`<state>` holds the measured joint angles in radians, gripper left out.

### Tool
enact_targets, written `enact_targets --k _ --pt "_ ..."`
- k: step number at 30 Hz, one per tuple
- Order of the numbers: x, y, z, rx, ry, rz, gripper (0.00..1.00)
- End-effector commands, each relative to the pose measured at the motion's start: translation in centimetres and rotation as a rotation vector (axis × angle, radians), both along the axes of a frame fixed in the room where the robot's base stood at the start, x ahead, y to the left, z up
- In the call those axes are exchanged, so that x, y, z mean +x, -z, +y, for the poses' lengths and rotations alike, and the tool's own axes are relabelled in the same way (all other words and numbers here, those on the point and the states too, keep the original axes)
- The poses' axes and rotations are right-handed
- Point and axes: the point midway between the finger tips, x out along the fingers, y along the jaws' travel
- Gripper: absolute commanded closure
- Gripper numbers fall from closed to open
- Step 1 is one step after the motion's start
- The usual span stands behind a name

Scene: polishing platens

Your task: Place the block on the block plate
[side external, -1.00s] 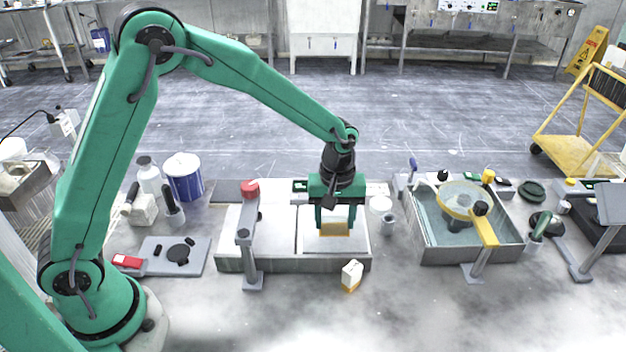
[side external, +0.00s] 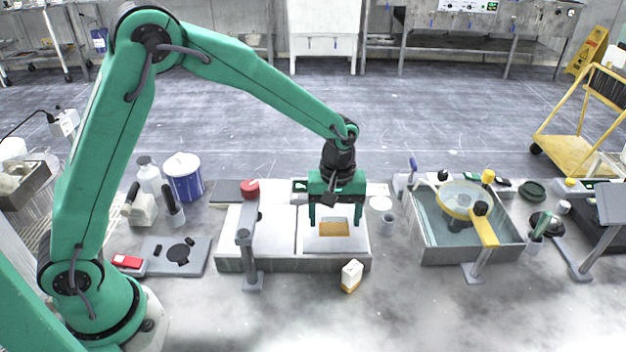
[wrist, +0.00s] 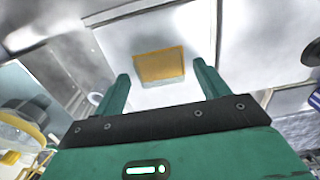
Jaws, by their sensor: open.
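The block (side external: 334,229) has an orange face and a pale lower part. It rests on the white square block plate (side external: 342,246) at the right half of a low grey platform. My gripper (side external: 334,223) is above the plate with its fingers spread, one on each side of the block. In the wrist view, the block (wrist: 160,63) lies between and beyond the fingertips of my gripper (wrist: 160,72), with a gap on both sides. The plate (wrist: 118,42) shows around it.
A grey post (side external: 246,255) with a red-topped part (side external: 250,188) stands left of the plate. A small white and orange carton (side external: 351,275) stands in front of the platform. A water basin (side external: 425,250) with a yellow arm is to the right. Small cups stand between basin and platform.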

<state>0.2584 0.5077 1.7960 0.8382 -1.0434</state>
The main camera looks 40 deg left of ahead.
Motion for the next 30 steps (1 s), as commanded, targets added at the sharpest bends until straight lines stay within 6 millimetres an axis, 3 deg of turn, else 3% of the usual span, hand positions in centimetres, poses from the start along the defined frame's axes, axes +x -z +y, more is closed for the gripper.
enact_targets --k 18,24,30 --pt "0.0 -9.0 0.0 -0.001 0.000 -0.004 0.26" --pt "0.0 -10.9 0.0 0.000 0.000 -0.001 0.26" --pt "0.0 -11.4 0.0 0.000 0.000 0.000 0.26"
